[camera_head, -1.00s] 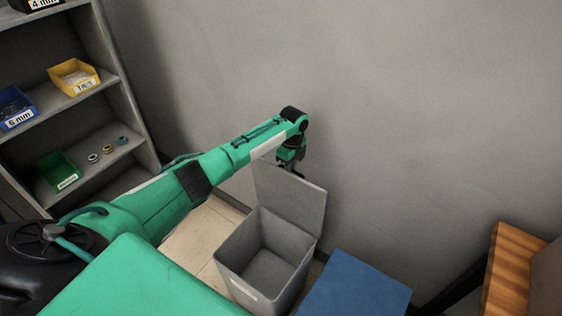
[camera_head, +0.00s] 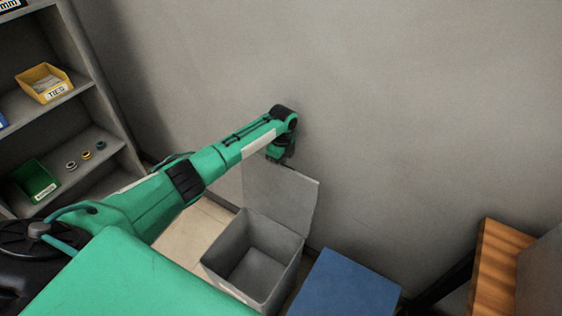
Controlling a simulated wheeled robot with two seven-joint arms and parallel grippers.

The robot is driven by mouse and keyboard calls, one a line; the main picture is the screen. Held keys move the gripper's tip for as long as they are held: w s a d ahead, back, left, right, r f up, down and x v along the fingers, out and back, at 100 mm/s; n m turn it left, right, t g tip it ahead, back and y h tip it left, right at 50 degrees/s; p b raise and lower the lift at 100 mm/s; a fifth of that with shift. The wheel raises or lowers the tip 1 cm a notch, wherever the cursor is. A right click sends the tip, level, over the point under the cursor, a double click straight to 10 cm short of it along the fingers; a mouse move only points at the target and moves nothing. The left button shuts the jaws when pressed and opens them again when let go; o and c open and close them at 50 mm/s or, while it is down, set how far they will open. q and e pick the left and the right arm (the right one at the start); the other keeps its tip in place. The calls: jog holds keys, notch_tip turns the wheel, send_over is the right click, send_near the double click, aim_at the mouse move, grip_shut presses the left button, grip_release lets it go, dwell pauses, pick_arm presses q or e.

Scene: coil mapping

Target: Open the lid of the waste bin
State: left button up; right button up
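The grey waste bin (camera_head: 222,275) stands on the floor near the wall, and its inside looks empty. Its lid (camera_head: 281,198) stands up, swung back toward the wall, so the bin is open. My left arm reaches in from the left, and its wrist is above and behind the lid's top edge. The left gripper (camera_head: 284,163) points down there. Its fingertips are partly hidden behind the lid, so I cannot tell whether they are open or touch the lid. My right gripper is out of view.
A blue-topped box (camera_head: 345,286) stands close to the right of the bin. A wooden-topped bench (camera_head: 497,270) is at the right edge. A shelf unit at left holds a yellow bin (camera_head: 44,83), a green bin (camera_head: 35,180) and small coils. The wall is close behind the lid.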

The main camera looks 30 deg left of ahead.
pick_arm(q)
jog(key=shift+o, duration=0.3)
jog(key=shift+w+a, duration=0.1)
jog(key=shift+w, duration=0.1)
jog(key=shift+r, duration=0.15)
jog(key=shift+r, duration=0.1)
jog(key=shift+w+r+p, duration=0.1)
jog(key=shift+r+p, duration=0.6)
notch_tip(320, 180, up, 12)
jog(key=p, duration=1)
jog(key=shift+w, duration=0.35)
